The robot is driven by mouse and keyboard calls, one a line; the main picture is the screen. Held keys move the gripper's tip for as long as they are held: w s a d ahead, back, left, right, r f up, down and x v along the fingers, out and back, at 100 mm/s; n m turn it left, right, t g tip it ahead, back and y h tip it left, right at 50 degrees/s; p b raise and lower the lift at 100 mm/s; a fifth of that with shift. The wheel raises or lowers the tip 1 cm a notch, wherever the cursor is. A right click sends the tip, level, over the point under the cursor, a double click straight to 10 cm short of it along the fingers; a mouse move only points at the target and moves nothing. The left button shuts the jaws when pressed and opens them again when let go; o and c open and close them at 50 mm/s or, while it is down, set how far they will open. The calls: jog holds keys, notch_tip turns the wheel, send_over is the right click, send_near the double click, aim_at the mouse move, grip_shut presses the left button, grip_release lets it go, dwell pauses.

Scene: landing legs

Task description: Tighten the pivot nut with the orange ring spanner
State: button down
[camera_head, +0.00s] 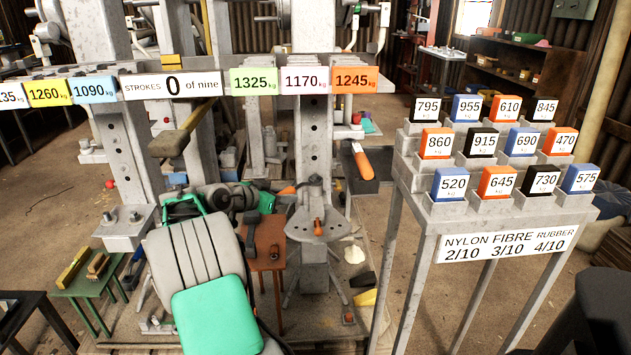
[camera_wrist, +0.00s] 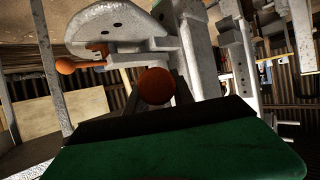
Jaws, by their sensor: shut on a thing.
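My gripper (camera_head: 269,201) is in front of the middle landing leg (camera_head: 314,150). It is shut on the orange handle (camera_head: 288,190) of what looks like the ring spanner, which points right toward the leg. In the wrist view a round orange end (camera_wrist: 155,86) shows just beyond the dark edge of my green-faced gripper. The spanner's ring and the pivot nut are too small or hidden to make out, so I cannot tell whether they are engaged. A grey rounded plate (camera_head: 318,232) on the leg carries a small orange piece (camera_head: 317,226).
A brown stool (camera_head: 266,243) stands below my gripper, and a green table (camera_head: 88,283) with brushes stands at left. Another orange-handled tool (camera_head: 361,160) is right of the leg. The strokes sign (camera_head: 172,86) reads 0 of nine. A rack of numbered blocks (camera_head: 480,235) stands at right.

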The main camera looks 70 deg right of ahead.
jog(key=shift+w+p, duration=0.25)
jog(key=shift+p, duration=0.4)
jog(key=shift+f, duration=0.2)
jog(key=shift+s+n+b, duration=0.15)
jog(key=shift+n+b, duration=0.15)
jog(key=shift+b, duration=0.15)
jog(key=shift+r+y+p, duration=0.2)
jog(key=shift+y+p, duration=0.1)
jog(key=shift+p, duration=0.6)
dwell(0.4)
jog(key=shift+f, duration=0.2)
dwell(0.6)
jog(key=shift+r+p, duration=0.3)
jog(key=shift+p, duration=0.45)
jog(key=shift+f, duration=0.2)
jog(key=shift+f+b, duration=0.1)
jog(key=shift+b, duration=0.35)
dwell(0.6)
